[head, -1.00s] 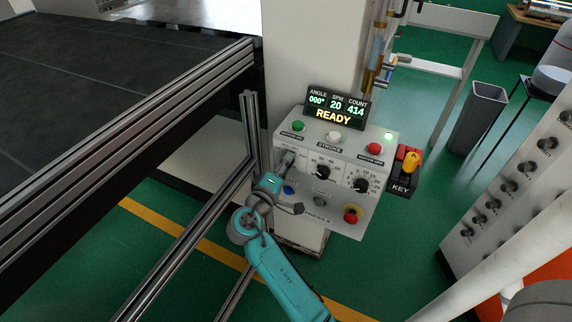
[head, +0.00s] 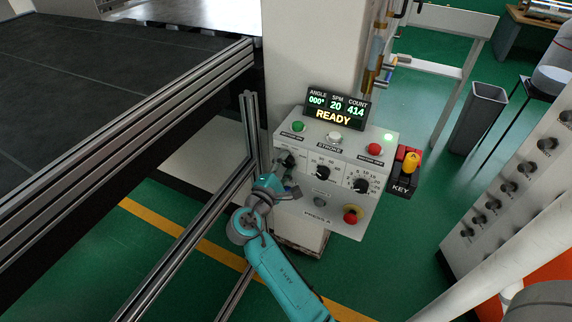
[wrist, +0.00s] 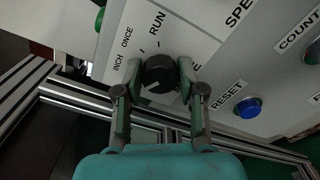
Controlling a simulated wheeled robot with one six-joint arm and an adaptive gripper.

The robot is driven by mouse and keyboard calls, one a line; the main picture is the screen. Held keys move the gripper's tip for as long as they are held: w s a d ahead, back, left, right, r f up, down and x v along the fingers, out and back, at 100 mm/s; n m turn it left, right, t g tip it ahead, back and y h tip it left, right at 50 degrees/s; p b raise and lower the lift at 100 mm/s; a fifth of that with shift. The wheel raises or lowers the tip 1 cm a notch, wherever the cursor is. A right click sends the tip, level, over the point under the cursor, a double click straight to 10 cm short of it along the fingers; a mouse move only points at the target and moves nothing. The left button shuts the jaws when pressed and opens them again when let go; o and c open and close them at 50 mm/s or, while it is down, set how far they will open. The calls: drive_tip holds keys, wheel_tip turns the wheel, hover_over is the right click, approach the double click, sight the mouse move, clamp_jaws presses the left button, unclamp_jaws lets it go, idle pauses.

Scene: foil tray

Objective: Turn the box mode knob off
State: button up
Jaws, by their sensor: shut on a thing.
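The press control box (head: 340,222) stands in front of my arm, with a grey sloping face. In the wrist view, the black mode knob (wrist: 160,74) sits between the two fingers of my gripper (wrist: 159,72), which is shut on its sides. The labels INCH, ONCE and RUN show around the knob. Another label is mostly covered by the right finger, and I cannot make out the knob's pointer.
Right of the gripper are two dials (head: 323,173), a red emergency stop (head: 352,214) and a yellow key (head: 411,162). The display (head: 334,108) reads READY. In the wrist view, a blue reset button (wrist: 247,107) is at the right. Metal rails (head: 190,215) run along the left.

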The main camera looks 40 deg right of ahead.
idle(0.5)
drive_tip(key=o, duration=1.1)
drive_tip(key=shift+o, duration=0.2)
drive_tip(key=shift+a, duration=0.15)
drive_tip(key=v, duration=1.1)
drive_tip(key=shift+a, duration=0.35)
drive_tip(key=shift+s, duration=0.1)
